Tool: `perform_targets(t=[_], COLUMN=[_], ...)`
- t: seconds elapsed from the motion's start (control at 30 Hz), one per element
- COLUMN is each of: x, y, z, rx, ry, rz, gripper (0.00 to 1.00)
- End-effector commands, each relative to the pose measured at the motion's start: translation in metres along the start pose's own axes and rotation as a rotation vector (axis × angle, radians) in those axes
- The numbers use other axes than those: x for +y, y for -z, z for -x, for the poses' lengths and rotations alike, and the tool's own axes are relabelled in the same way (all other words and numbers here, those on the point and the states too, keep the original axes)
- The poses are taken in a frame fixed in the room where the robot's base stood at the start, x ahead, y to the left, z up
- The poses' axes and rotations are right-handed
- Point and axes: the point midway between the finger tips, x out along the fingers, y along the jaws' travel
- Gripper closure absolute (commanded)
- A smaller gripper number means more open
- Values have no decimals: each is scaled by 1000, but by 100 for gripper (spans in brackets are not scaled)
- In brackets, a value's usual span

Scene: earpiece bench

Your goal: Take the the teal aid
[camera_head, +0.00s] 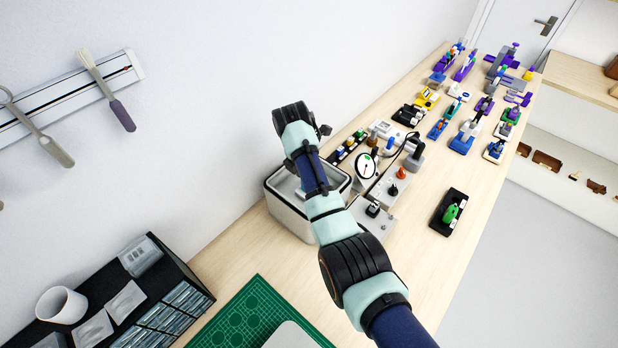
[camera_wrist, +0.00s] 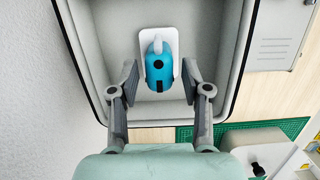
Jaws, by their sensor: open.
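The teal aid (camera_wrist: 159,72) lies on a small white pad (camera_wrist: 172,36) inside a grey bin with a dark rim (camera_wrist: 233,75), in the wrist view. It has a pale curved piece at its upper end and dark marks on its body. My gripper (camera_wrist: 160,78) is open, with one finger on each side of the aid's lower part and visible gaps to both. I cannot tell its height above the aid. In the head view the bin (camera_head: 290,215) stands by the wall beneath my arm, which hides the aid and the gripper's fingertips.
A green cutting mat (camera_head: 245,315) lies in front of the bin. A dial gauge (camera_head: 366,166) and a grey plate with small devices stand right of the bin. A black tray with a green piece (camera_head: 450,213) sits further right. Bare bench lies between them.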

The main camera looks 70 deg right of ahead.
Motion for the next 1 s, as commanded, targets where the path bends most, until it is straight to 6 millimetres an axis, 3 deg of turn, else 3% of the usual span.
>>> perform_targets(t=[0.4,1.0], x=[2,2], y=[3,3], z=[-9,-9], rx=[0,-1], ry=[-1,-2], rz=[4,4], gripper=[52,100])
